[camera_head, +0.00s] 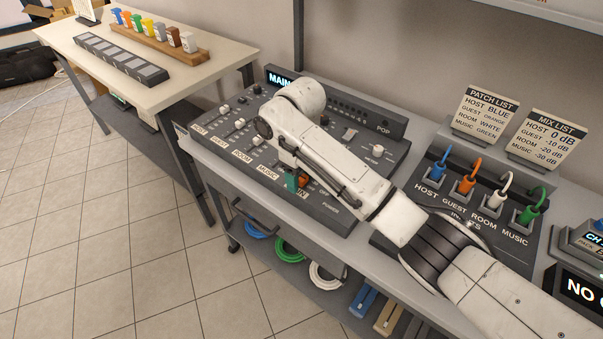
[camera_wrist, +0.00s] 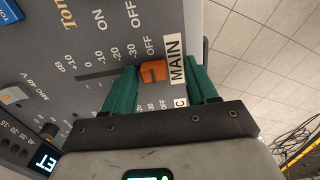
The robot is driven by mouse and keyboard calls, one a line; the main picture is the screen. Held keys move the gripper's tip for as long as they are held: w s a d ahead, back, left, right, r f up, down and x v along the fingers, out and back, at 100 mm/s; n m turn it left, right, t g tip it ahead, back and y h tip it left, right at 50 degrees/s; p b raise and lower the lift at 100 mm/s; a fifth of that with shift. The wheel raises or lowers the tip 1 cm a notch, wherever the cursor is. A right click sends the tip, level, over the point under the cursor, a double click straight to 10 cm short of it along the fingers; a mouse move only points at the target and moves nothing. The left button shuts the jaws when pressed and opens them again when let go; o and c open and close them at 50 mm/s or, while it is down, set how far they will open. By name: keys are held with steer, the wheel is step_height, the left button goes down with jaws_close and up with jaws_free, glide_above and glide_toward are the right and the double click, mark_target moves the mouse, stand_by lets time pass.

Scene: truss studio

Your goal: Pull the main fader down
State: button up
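The main fader's orange cap (camera_wrist: 152,72) sits at the OFF end of its slot, close to the white MAIN label (camera_wrist: 177,62). My gripper (camera_wrist: 163,74) is open, with one green finger on each side of the cap along the slot. The finger on the slot side is right beside the cap, and I cannot tell whether it touches. A gap shows between the cap and the other finger, which is by the MAIN label. In the head view, the orange cap (camera_head: 303,181) shows beside a green finger at the mixer's front edge, and my arm hides part of the panel.
The mixer (camera_head: 222,135) carries other faders and knobs. A patch panel with coloured plugs (camera_head: 466,184) and two list cards (camera_head: 485,113) stand to the right. A side table (camera_head: 210,62) stands at the left. Coiled cables (camera_head: 289,248) lie on the shelf below.

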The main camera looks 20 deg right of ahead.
mark_target(301, 179)
steer(key=shift+r, duration=0.15)
steer(key=shift+w+d+r, duration=0.1)
steer(key=shift+r, duration=0.2)
step_height(301, 179, up, 10)
steer(key=p, duration=0.2)
stand_by(0.4)
steer(key=s+a+f+m+t+y, duration=0.1)
steer(key=s+a+f+m+y, duration=0.2)
steer(key=s+f, duration=1.15)
steer(key=s+d+f+m+h, duration=0.1)
steer(key=s+d, duration=0.4)
steer(key=s, duration=0.3)
steer(key=s+d+f+m+h, duration=0.1)
steer(key=s+d+f+m, duration=0.1)
steer(key=s+d, duration=0.3)
steer(key=s+d+f+m+h, duration=0.1)
steer(key=s+d, duration=0.5)
steer(key=s, duration=0.7)
steer(key=shift+f+m, duration=0.3)
steer(key=shift+f, duration=0.3)
